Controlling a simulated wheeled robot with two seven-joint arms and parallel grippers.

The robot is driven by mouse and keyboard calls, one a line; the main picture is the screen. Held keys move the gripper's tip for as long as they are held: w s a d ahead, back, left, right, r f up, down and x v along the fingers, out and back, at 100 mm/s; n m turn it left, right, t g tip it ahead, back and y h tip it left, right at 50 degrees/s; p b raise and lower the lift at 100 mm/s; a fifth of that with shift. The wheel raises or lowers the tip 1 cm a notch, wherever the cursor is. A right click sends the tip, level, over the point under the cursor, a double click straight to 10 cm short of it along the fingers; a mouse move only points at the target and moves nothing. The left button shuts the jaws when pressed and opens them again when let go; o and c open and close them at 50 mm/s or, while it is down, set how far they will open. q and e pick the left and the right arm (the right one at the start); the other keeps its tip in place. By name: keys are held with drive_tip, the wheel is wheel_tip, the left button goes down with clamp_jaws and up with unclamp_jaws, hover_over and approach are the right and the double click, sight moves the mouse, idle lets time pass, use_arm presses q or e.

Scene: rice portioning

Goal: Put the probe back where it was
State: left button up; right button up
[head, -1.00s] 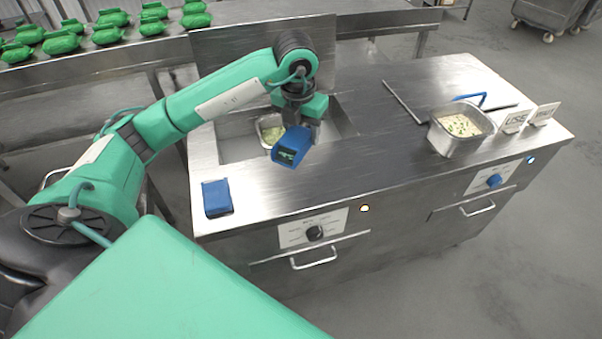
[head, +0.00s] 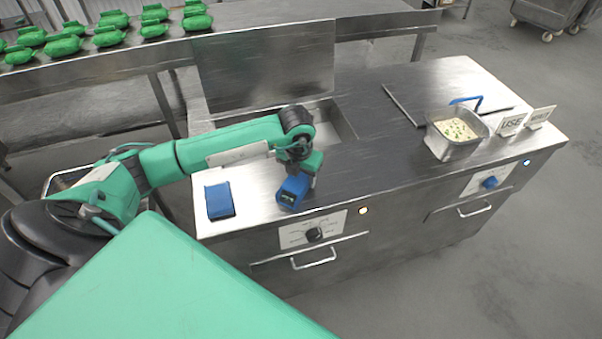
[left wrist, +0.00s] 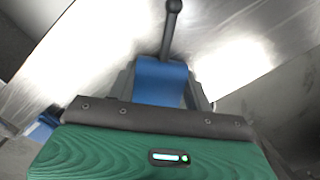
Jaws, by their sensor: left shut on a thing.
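The blue probe (head: 292,190) with a dark display face is held by my left gripper (head: 299,169) close over the front edge of the steel counter. In the left wrist view the probe's blue body (left wrist: 160,82) sits between the fingers, and a black stem with a round end reaches up from it. The gripper is shut on it. A flat blue block (head: 220,201), perhaps the probe's rest, lies on the counter to the left of the probe. I cannot tell whether the probe touches the counter. My right gripper is out of view.
A sunken well (head: 338,122) lies behind my left arm. A steel pan (head: 460,131) of rice with green bits stands at the right, beside small sign cards (head: 511,124). Green packs (head: 62,45) line the back table. The counter's middle is clear.

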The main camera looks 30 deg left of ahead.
sight(299, 179)
use_arm(q)
drive_tip(key=shift+f, duration=0.1)
drive_tip(key=o, duration=1)
drive_tip(key=shift+c, duration=0.2)
wheel_tip(299, 179, up, 12)
drive_tip(key=s+b, duration=0.1)
drive_tip(key=b, duration=0.2)
drive_tip(key=shift+s, duration=0.2)
drive_tip(key=shift+d, duration=0.1)
